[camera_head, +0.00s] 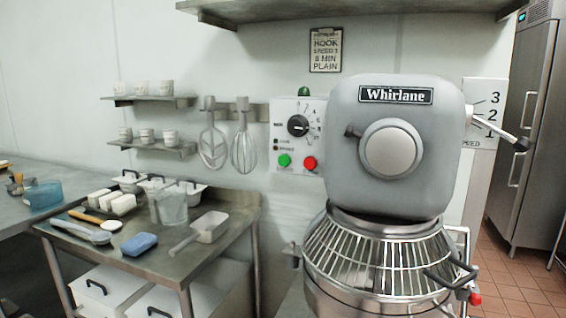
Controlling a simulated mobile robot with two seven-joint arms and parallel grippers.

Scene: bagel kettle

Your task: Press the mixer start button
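The mixer (345,140), labelled Whirlane, stands right of centre with a large grey head. Its white control panel (290,108) is on the left side of the head. On the panel, a green button (284,160) sits at the lower left and a red button (310,163) to its right. A black dial (298,125) is above them, and a green lamp (304,91) sits on top. A wire guard (365,250) covers the bowl (340,297). Neither of my grippers shows in the head view.
A steel table (225,235) at left holds a clear jug (168,206), a scoop (208,228), a blue sponge (139,244) and white blocks (123,204). A speed lever (497,130) sticks out right of the head. A fridge (533,120) and open tiled floor (510,285) are at right.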

